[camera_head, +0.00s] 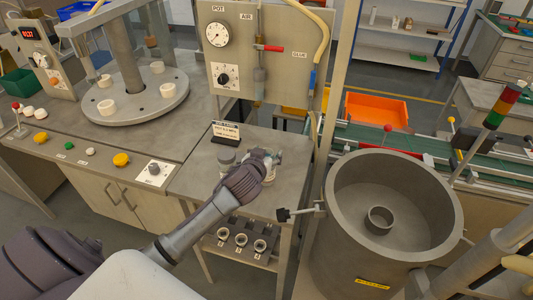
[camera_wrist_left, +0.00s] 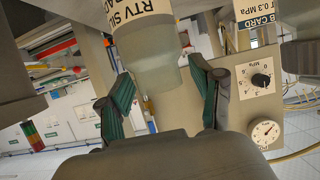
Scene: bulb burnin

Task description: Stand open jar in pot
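The pot (camera_head: 341,190) is a large grey open vessel at the right in the head view, with a raised ring (camera_head: 379,220) on its floor. My left gripper (camera_head: 272,160) is low over the metal table, at a cream-labelled jar (camera_head: 269,176) that it partly hides. In the left wrist view this jar (camera_wrist_left: 150,65) has a translucent body and a label reading "RTV SIL". The left fingers (camera_wrist_left: 162,90) stand apart on either side of the jar; firm contact does not show. The jar's mouth is out of sight.
A grey cylinder (camera_head: 227,159) and a small sign (camera_head: 226,132) stand left of the gripper. A gauge panel (camera_head: 262,60) rises behind. A black-ended handle (camera_head: 284,214) sticks out from the pot toward the table. An orange bin (camera_head: 376,109) lies behind the pot.

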